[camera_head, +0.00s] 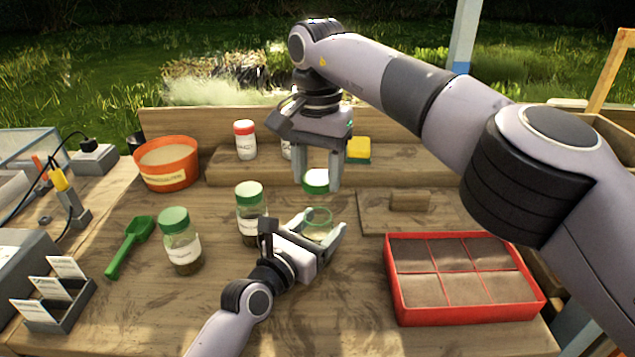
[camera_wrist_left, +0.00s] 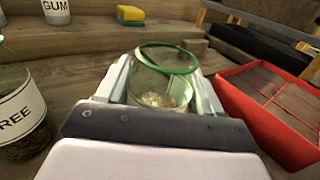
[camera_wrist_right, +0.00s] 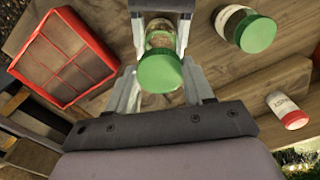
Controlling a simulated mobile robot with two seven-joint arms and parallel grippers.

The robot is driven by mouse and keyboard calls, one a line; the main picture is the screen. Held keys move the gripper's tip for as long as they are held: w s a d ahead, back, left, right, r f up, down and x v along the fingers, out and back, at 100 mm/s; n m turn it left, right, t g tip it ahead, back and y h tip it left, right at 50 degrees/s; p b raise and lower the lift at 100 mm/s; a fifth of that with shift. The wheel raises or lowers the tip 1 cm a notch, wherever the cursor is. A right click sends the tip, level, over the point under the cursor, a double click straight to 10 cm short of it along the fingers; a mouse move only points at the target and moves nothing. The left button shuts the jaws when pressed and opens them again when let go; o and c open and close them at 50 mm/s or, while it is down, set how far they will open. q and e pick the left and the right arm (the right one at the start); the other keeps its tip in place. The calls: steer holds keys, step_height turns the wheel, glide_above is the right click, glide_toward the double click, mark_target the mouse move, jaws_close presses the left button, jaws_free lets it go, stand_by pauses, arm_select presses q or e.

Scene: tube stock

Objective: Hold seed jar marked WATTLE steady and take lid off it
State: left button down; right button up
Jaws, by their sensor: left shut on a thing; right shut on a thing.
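A clear glass jar (camera_head: 318,229) with a green rim stands upright between the fingers of my left gripper (camera_head: 322,238), which is shut on it. In the left wrist view the jar (camera_wrist_left: 160,92) is open at the top, with pale seeds low inside. I cannot read its label. My right gripper (camera_head: 319,184) points down above it, shut on a green lid (camera_head: 316,186) that is clear of the jar's mouth. The lid's green top (camera_wrist_right: 160,73) also shows in the right wrist view, with the jar partly hidden beyond it.
Two green-lidded jars (camera_head: 250,212) (camera_head: 180,242) stand to the left, near a green scoop (camera_head: 130,246). A red divided tray (camera_head: 465,318) lies at right. An orange pot (camera_head: 167,166), red-lidded jar (camera_head: 245,141) and yellow sponge (camera_head: 358,149) are behind. A wooden board (camera_head: 450,213) lies behind the tray.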

arm_select(q)
steer(key=shift+c, duration=0.4)
jaws_free()
